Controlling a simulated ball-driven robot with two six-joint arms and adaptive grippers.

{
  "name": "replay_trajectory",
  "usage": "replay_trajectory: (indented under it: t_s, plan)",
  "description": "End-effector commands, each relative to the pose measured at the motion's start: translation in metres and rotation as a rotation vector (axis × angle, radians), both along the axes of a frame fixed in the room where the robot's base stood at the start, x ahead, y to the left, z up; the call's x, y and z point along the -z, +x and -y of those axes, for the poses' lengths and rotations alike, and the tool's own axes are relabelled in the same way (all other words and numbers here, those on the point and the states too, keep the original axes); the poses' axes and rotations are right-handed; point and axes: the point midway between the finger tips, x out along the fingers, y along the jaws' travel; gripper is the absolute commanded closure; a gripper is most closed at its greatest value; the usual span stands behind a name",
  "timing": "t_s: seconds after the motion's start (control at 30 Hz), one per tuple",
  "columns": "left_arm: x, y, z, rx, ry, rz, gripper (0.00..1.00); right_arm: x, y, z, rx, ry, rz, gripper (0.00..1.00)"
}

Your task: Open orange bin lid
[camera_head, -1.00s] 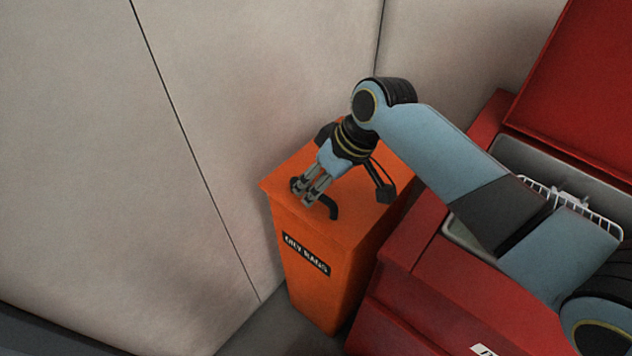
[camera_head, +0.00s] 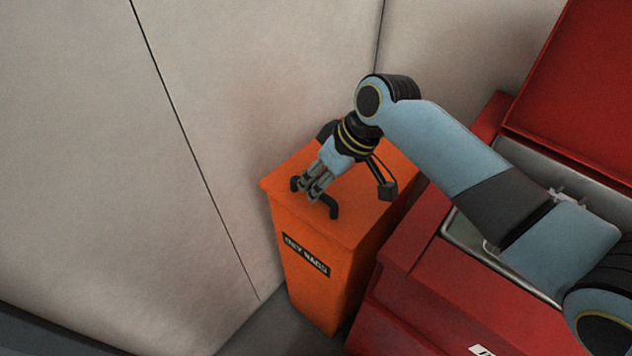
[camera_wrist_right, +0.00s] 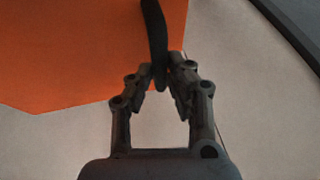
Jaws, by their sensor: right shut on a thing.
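The orange bin (camera_head: 301,287) stands in the corner with its dark label on the front. Its orange lid (camera_head: 357,204) lies shut on top. A black curved handle (camera_head: 332,208) is on the lid near its front, partly covered by my gripper. My right gripper (camera_head: 313,191) reaches down to the lid and is shut on the handle. In the right wrist view the dark handle (camera_wrist_right: 155,35) runs between the fingertips (camera_wrist_right: 163,82) against the orange lid (camera_wrist_right: 70,50). My left gripper is out of view.
A red chest (camera_head: 440,285) with its red lid (camera_head: 580,90) raised stands close to the bin's right, under my right arm. Pale wall panels (camera_head: 230,90) rise behind and left of the bin. The space above the bin lid is otherwise clear.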

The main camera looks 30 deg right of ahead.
Motion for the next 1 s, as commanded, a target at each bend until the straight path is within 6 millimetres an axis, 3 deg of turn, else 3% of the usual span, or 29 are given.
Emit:
replay_trajectory:
  t_s: [0.27,0.5,0.67,1.0]
  plan:
    - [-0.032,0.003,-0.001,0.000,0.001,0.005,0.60,-0.046,0.007,0.018,0.002,0.145,-0.050,1.00]
    - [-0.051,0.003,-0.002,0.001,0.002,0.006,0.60,-0.092,0.017,0.047,0.003,0.351,-0.123,1.00]
    - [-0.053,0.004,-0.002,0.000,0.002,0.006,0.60,-0.119,0.027,0.072,0.005,0.496,-0.171,1.00]
    - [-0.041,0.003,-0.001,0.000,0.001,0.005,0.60,-0.161,0.049,0.138,0.006,0.483,-0.166,1.00]
